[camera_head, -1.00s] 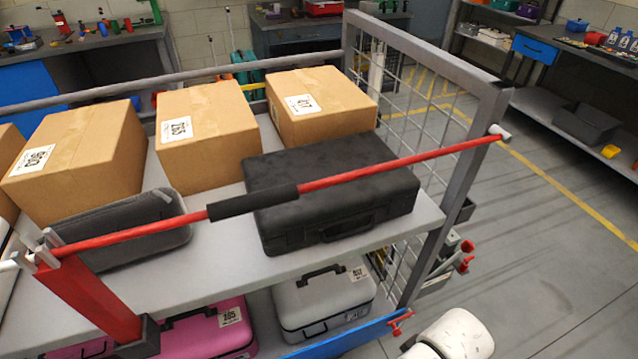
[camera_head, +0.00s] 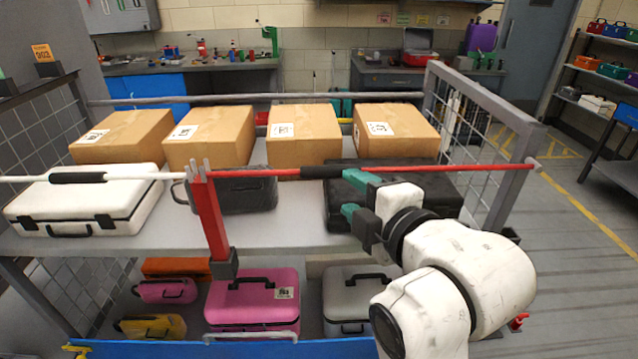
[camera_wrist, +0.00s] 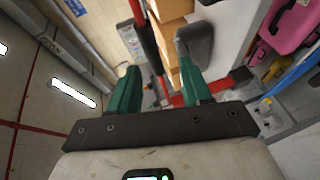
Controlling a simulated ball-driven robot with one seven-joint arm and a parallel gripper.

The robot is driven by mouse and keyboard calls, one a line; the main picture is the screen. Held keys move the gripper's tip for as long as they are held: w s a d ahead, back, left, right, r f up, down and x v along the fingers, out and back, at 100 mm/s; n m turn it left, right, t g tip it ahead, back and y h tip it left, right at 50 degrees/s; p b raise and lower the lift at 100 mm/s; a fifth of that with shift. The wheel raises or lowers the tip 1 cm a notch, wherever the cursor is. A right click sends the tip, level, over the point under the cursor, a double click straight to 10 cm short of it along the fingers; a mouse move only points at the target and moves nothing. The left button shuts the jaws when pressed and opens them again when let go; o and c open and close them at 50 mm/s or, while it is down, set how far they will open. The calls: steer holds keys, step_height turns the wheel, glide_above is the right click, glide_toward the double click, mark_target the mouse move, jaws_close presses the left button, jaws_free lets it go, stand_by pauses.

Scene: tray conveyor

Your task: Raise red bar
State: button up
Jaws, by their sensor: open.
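The red bar (camera_head: 450,169) runs level across the front of the shelf unit, from a red post (camera_head: 210,220) to the right frame. Its black grip sleeve (camera_head: 325,173) is near the middle. My gripper (camera_head: 353,194) is open, its teal fingers one above the other in the head view. The upper fingertip overlaps the bar just right of the sleeve; the lower one is below it. I cannot tell whether they touch the bar. In the wrist view the sleeve (camera_wrist: 149,42) shows between the open fingers (camera_wrist: 160,82), with nothing gripped.
Behind the bar, the upper shelf (camera_head: 290,240) holds several cardboard boxes (camera_head: 305,140), a white case (camera_head: 85,205) and dark cases. A white bar (camera_head: 130,176) continues left of the post. Pink (camera_head: 252,310) and grey cases lie below. Open floor (camera_head: 580,290) is at right.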

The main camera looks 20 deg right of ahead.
mark_target(331, 174)
steer(key=shift+n, duration=0.3)
steer(key=x, duration=0.3)
steer(key=r+x, duration=0.1)
steer(key=x, duration=0.6)
steer(key=shift+w+a+r+p, duration=0.1)
steer(key=shift+w+a+p, duration=0.15)
steer(key=shift+p, duration=0.1)
steer(key=shift+c, duration=0.5)
jaws_close()
